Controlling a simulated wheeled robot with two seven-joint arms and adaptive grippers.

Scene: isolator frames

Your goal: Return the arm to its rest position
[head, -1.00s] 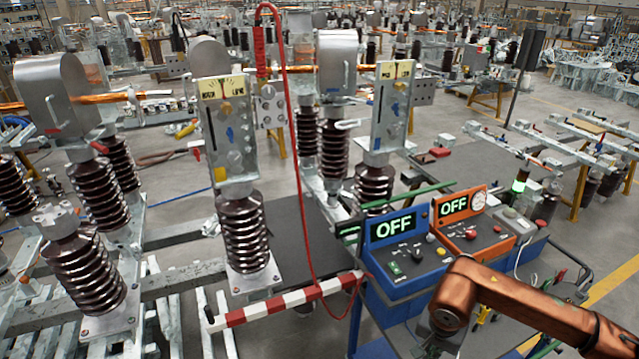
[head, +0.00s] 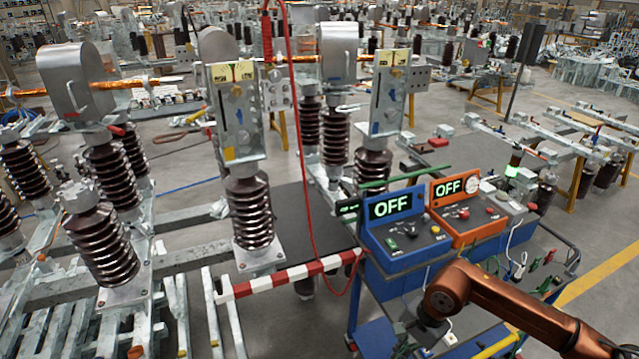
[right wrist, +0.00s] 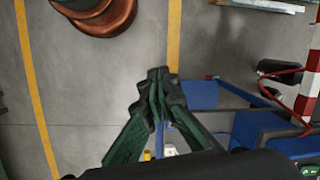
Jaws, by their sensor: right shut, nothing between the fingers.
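My right arm (head: 500,303), copper-coloured, comes in from the lower right in the head view and bends down in front of the control trolley. Its gripper cannot be made out clearly in the head view. In the right wrist view my right gripper (right wrist: 158,78) has its dark green fingers closed together with nothing between them. The grey floor and a yellow floor line show beyond the fingertips. My left arm and gripper are in neither current view.
A blue control box (head: 402,258) and an orange one (head: 472,232), both showing OFF, stand on the trolley beside my arm. A red-and-white bar (head: 290,275) and brown ribbed insulators (head: 250,212) stand left. Open floor (head: 605,245) lies right.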

